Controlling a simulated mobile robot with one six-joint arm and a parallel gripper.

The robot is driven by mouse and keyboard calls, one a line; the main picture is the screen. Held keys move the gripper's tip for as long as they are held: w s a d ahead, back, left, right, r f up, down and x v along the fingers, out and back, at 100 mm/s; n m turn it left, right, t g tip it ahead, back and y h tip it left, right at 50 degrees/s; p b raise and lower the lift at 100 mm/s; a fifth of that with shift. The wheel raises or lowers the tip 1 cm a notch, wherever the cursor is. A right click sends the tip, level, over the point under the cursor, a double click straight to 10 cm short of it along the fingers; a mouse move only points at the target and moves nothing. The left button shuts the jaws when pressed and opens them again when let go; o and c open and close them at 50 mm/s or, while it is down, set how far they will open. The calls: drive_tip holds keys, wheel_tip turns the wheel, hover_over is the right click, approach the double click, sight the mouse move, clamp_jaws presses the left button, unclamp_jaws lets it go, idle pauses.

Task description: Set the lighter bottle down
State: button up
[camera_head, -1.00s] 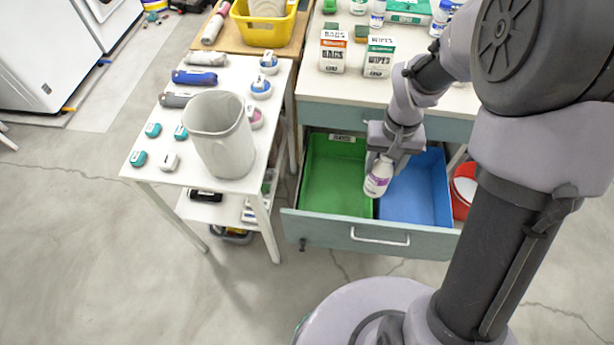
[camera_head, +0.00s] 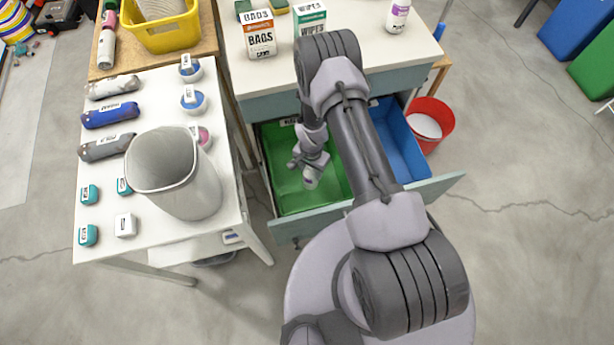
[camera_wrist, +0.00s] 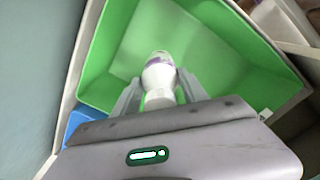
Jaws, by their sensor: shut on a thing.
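A white bottle with a purple band (camera_wrist: 158,72) is between the two fingers of my gripper (camera_wrist: 160,88) in the wrist view. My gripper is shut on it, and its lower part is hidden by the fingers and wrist. In the head view my gripper (camera_head: 309,161) is over the green compartment (camera_head: 290,192) of the open drawer, and the bottle's pale end (camera_head: 312,180) points down. The wrist view shows green floor around the bottle; whether it touches the floor I cannot tell. Another white bottle with a purple label (camera_head: 398,15) stands on the counter. Weights cannot be seen.
The blue compartment (camera_head: 404,150) lies to the right, partly behind my arm. The drawer front (camera_head: 440,188) stands out over the floor. A white table (camera_head: 150,80) with a grey bin (camera_head: 195,190) is at left. A red bucket (camera_head: 444,118) stands at right.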

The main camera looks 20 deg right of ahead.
sight(310, 179)
wheel_tip(310, 179, down, 8)
drive_tip(key=b, duration=0.2)
drive_tip(key=shift+r+b, duration=0.25)
drive_tip(key=shift+b, duration=0.05)
drive_tip(key=shift+r, duration=0.2)
drive_tip(key=shift+f, duration=0.15)
drive_tip(key=o, duration=1.4)
drive_tip(key=shift+o, duration=0.2)
